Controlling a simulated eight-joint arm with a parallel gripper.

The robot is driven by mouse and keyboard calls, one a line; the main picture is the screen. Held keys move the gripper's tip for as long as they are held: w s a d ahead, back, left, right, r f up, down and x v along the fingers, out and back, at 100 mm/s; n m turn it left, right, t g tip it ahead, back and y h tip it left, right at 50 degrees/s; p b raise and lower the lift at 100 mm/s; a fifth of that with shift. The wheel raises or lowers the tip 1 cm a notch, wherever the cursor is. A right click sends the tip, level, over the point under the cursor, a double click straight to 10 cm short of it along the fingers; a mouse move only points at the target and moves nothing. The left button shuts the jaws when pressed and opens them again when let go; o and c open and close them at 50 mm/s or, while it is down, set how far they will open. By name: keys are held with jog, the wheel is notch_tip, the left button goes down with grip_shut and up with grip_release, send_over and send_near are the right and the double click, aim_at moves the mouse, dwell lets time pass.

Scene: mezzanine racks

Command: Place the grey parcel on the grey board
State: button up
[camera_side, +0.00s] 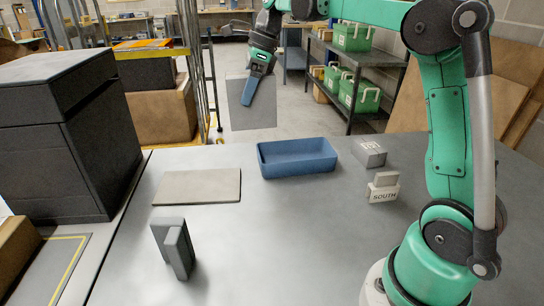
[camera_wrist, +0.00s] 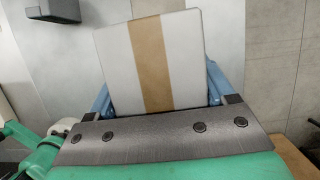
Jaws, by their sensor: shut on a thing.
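The grey parcel (camera_side: 237,108) hangs high above the back edge of the table in the side view, its broad flat face upright. In the wrist view the parcel (camera_wrist: 183,65) shows a pale face with a tan tape stripe. My gripper (camera_side: 247,101) has blue fingers and is shut on the parcel, with one finger across its near face in the side view. The grey board (camera_side: 197,187) is a thin flat rectangle lying bare on the table at the left. The parcel is above and behind it, to the right, and clear of it.
A blue tray (camera_side: 297,170) stands right of the board. A grey labelled box (camera_side: 369,152) and a SOUTH sign block (camera_side: 383,192) are further right. A dark grey upright object (camera_side: 174,248) stands in front of the board. A large black case (camera_side: 60,140) is at the left.

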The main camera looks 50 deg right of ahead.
jog(key=w+a+f, duration=0.7)
jog(key=w+a, duration=0.2)
jog(key=f, duration=0.8)
jog(key=shift+w+a, duration=0.3)
jog(key=shift+a, duration=0.05)
jog(key=shift+f, duration=0.1)
jog(key=o, duration=1.4)
